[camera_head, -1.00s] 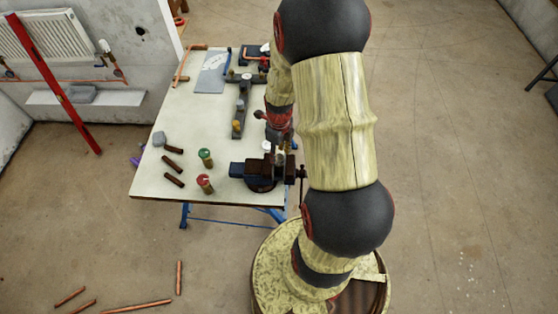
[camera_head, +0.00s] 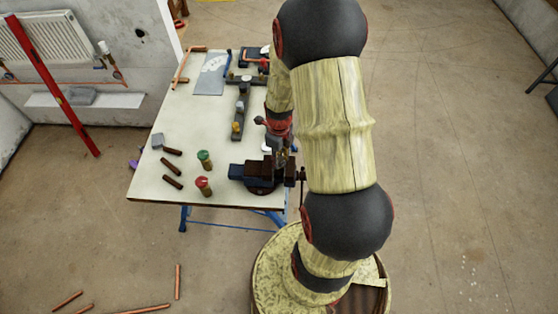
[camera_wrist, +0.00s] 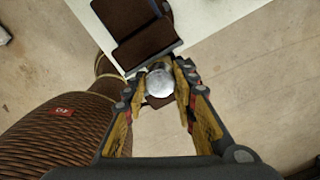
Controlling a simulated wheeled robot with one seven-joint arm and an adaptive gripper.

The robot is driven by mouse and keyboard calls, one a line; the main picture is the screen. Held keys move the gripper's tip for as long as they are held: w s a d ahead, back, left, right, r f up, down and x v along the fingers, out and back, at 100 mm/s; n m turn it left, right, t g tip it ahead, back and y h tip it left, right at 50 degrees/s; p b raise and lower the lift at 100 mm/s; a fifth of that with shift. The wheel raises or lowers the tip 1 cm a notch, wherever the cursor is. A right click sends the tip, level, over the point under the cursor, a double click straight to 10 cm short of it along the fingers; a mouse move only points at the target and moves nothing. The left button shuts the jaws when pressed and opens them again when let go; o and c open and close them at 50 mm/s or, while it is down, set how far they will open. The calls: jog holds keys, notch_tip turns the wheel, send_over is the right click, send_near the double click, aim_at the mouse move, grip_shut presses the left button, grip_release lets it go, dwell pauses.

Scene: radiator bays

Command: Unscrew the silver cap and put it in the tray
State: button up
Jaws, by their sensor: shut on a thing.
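The silver cap (camera_wrist: 160,84) shows in the wrist view as a round, shiny top between the two fingertips of my gripper (camera_wrist: 164,82). The fingers are shut on its sides. Beneath it is the vise (camera_wrist: 146,48), with dark jaws at the table's front edge; it also shows in the head view (camera_head: 250,171). In the head view my gripper (camera_head: 278,158) is at the vise, and the cap is hidden there. What the cap sits on is mostly hidden under the fingers. I cannot make out the tray with certainty.
On the white table (camera_head: 170,110) stand a green-topped jar (camera_head: 205,158) and a red-topped jar (camera_head: 204,186). Dark short pipes (camera_head: 172,182) lie to their left. A dark manifold (camera_head: 241,110) lies farther back. Copper pipes (camera_head: 178,281) lie on the floor.

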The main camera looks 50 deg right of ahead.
grip_shut()
jog(key=n, duration=0.6)
jog(key=shift+n, duration=0.3)
jog(key=n, duration=0.8)
jog(key=shift+n, duration=0.4)
jog(key=n, duration=0.3)
jog(key=shift+n, duration=0.4)
jog(key=n, duration=0.3)
jog(key=shift+n, duration=0.3)
jog(key=n, duration=0.3)
jog(key=shift+n, duration=0.4)
jog(key=n, duration=0.4)
